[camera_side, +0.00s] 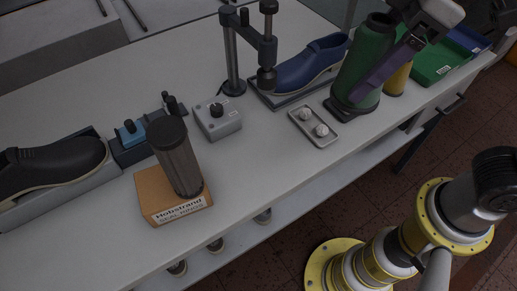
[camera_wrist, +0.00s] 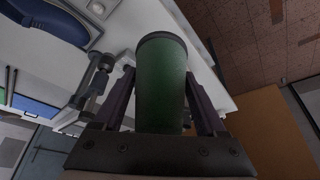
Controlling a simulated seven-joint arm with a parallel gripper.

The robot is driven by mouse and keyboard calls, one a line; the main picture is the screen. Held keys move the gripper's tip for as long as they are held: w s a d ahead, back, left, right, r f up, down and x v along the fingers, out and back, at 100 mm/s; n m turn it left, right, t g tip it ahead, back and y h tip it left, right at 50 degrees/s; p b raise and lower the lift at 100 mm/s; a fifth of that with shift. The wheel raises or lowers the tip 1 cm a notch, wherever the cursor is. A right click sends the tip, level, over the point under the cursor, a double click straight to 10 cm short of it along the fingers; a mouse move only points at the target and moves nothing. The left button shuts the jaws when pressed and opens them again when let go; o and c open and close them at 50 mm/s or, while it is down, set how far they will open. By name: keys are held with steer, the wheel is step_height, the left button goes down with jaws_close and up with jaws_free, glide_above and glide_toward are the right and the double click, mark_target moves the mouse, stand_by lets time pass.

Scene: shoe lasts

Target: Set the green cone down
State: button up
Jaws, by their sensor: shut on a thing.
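The green cone (camera_side: 366,62) stands near the right end of the bench in the side view, roughly upright, with a dark round base (camera_side: 352,106) under it. Whether the cone touches this base or hovers just above it, I cannot tell. My gripper (camera_side: 371,78) is shut on the cone, with one purple finger across its near side. In the wrist view the cone (camera_wrist: 161,95) fills the space between both fingers of my gripper (camera_wrist: 160,88), its dark rim facing up the picture. The far finger is hidden in the side view.
A yellow cylinder (camera_side: 398,81) stands close behind the cone. A blue shoe (camera_side: 311,64) on a grey stand is to the left. A small tray with two pale knobs (camera_side: 316,130) lies in front. A green bin (camera_side: 433,62) is at the right. The bench edge is near.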

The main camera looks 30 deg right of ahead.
step_height(320, 180, down, 13)
steer(key=w+a+f, duration=0.9)
steer(key=w+f, duration=0.1)
steer(key=shift+w, duration=0.1)
steer(key=shift+w+a+f, duration=0.1)
steer(key=shift+f, duration=0.85)
steer(key=shift+w+a+f, duration=0.1)
steer(key=shift+f, duration=0.8)
steer(key=o, duration=1.5)
steer(key=shift+f, duration=0.15)
